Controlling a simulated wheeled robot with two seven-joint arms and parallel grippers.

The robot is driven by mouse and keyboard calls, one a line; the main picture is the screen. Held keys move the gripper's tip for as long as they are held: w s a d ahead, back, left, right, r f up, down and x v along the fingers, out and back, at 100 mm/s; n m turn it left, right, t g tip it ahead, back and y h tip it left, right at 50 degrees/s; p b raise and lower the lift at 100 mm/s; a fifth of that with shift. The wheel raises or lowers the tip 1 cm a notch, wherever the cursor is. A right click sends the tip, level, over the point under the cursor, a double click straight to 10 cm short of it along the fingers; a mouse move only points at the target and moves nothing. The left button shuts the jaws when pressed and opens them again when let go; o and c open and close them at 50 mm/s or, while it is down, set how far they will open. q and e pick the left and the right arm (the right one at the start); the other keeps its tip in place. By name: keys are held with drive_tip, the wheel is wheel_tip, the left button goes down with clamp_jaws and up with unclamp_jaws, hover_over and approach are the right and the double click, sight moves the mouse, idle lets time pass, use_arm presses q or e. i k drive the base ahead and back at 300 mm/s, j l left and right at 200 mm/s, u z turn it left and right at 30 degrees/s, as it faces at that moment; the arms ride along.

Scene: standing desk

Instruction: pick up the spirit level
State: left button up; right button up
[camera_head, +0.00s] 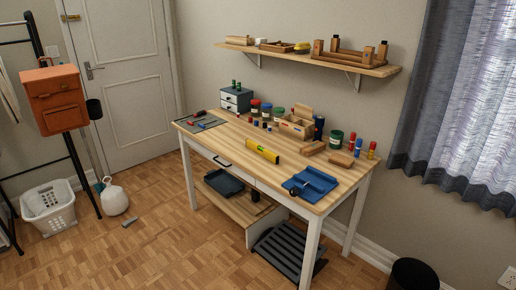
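The spirit level (262,151) is a short yellow bar with dark markings. It lies on the light wooden desk top (225,151), near the middle and close to the front edge. Nothing touches it that I can see, and the wood around it is bare. Neither of my grippers shows in the head view.
A blue cloth or tray (316,181) lies right of the level. A wooden box (296,127), jars and bottles stand along the desk's back. A grey drawer unit (236,100) stands back left. A shelf (300,55) hangs above. The floor before the desk is clear.

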sight(266, 153)
drive_tip(key=i+z, duration=0.1)
drive_tip(key=i, duration=0.35)
drive_tip(key=i+j+z, duration=0.1)
drive_tip(key=i, duration=0.4)
drive_tip(key=i+j+z, duration=0.1)
drive_tip(key=i+j, duration=0.15)
drive_tip(key=i, duration=0.2)
drive_tip(key=i+j+z, duration=0.1)
drive_tip(key=i, duration=0.35)
